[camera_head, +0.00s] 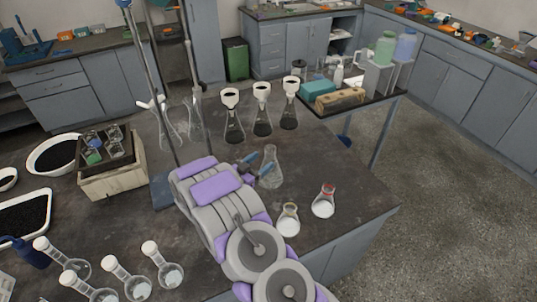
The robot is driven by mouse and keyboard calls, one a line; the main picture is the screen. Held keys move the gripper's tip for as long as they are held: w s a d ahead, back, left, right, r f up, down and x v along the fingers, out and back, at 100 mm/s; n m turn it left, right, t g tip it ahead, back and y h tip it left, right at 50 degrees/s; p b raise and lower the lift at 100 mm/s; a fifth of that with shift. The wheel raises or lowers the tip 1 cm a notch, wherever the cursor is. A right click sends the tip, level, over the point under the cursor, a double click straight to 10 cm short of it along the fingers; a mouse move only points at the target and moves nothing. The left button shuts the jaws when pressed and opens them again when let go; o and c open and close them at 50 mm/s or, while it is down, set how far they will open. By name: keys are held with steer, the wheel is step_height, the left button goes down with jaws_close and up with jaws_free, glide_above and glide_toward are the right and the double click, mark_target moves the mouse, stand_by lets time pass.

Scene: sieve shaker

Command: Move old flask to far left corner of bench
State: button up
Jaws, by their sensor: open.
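My gripper (256,164) reaches over the middle of the bench (335,150), its blue-tipped fingers open. A clear, empty-looking conical flask (273,169) stands upright at the fingertips. One finger overlaps it in the picture; I cannot tell whether they touch or whether the flask is between the fingers. No label shows which flask is the old one. Two more flasks with pale contents stand nearer the bench's right front corner: one with a yellowish neck (289,221) and one with a red-marked neck (324,202). My arm hides part of the bench.
Three flasks with dark contents and funnels (262,116) stand behind the gripper. Clear flasks (193,122) and upright metal rods (150,75) stand to its left. Several white-capped flasks (140,288) are at front left. Open bench lies right of the gripper.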

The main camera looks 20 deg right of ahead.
steer(key=v, duration=0.3)
steer(key=shift+a, duration=0.3)
steer(key=shift+d, duration=0.15)
